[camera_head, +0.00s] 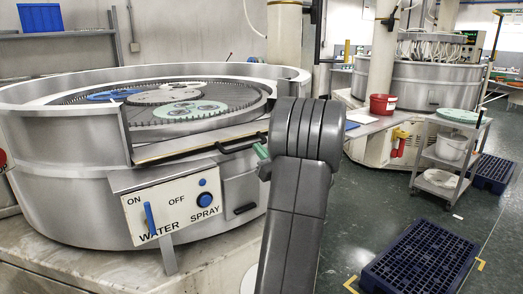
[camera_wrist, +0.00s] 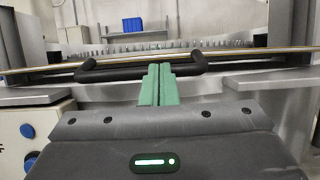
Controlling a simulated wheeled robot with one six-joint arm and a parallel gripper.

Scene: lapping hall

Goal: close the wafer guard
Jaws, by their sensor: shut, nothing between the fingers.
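The wafer guard (camera_head: 175,149) is a pale, narrow panel at the gap in the front wall of the round metal lapping machine. It looks low, with the machine's toothed plate in plain sight above it. Its black bar handle (camera_head: 243,144) runs along the front edge and also shows in the wrist view (camera_wrist: 112,74). My gripper (camera_head: 262,153) has green fingers, shut and empty. My arm hides the guard's right end in the head view.
A control panel (camera_head: 178,208) with a blue lever and blue button is on the machine's front, below the handle. A metal ledge (camera_wrist: 35,97) lies below the handle. At right stand a trolley (camera_head: 444,158) and a dark blue pallet (camera_head: 420,256) on the floor.

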